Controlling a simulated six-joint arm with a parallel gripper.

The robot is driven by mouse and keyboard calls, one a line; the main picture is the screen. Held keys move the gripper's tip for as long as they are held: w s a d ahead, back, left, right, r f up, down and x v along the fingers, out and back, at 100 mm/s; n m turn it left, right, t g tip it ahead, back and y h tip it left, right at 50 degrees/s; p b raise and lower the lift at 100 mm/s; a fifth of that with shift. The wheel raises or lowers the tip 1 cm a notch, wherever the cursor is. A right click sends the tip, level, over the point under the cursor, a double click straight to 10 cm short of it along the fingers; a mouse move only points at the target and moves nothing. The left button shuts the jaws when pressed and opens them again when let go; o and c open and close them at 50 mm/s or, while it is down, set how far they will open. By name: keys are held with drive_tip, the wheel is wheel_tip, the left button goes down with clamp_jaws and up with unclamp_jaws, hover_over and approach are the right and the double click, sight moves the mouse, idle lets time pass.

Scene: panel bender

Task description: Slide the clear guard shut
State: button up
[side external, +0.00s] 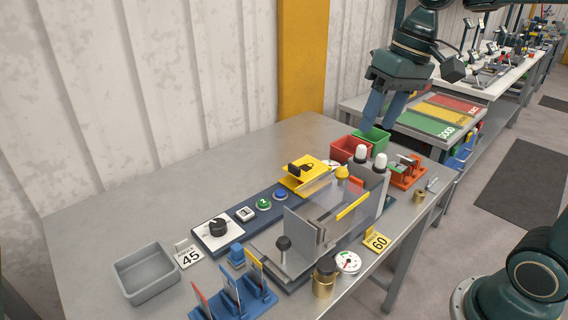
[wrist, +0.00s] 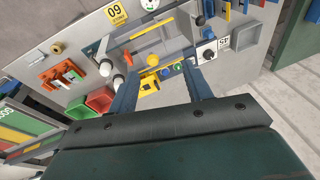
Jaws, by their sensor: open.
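The clear guard (side external: 322,190) is a see-through panel on the panel bender in the side view, at the middle of the bench. A yellow bar (side external: 352,206) lies along its front right side, and a yellow bar also shows in the wrist view (wrist: 152,28). I cannot tell the guard's exact edges. The bender has a grey upright plate (side external: 302,228) with a black knob and a grey block with white caps (side external: 369,180). My gripper (side external: 376,116) is open and empty, above and behind the bender near the bins. Its two fingers also show in the wrist view (wrist: 160,64).
A red bin (side external: 350,148) and a green bin (side external: 377,138) stand below my gripper. A yellow lock plate (side external: 302,174), a blue button panel (side external: 264,204), a gauge (side external: 347,262) and a brass cylinder (side external: 324,280) surround the bender. The bench's back left is clear.

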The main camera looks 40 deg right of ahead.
drive_tip(key=s+f+t, duration=0.1)
drive_tip(key=s, duration=0.6)
drive_tip(key=shift+a+f+n+t+h, duration=0.15)
drive_tip(key=shift+f+n+t+h, duration=0.15)
drive_tip(key=shift+n+t+h, duration=0.1)
drive_tip(key=shift+c, duration=0.2)
drive_tip(key=w+d+n+g+y, duration=0.1)
drive_tip(key=w+d+n+g, duration=0.2)
drive_tip(key=w, duration=1.1)
drive_tip(key=shift+w+d+r+g, duration=0.15)
drive_tip(key=shift+w+d+g, duration=0.25)
drive_tip(key=shift+g, duration=0.3)
drive_tip(key=shift+s, duration=0.1)
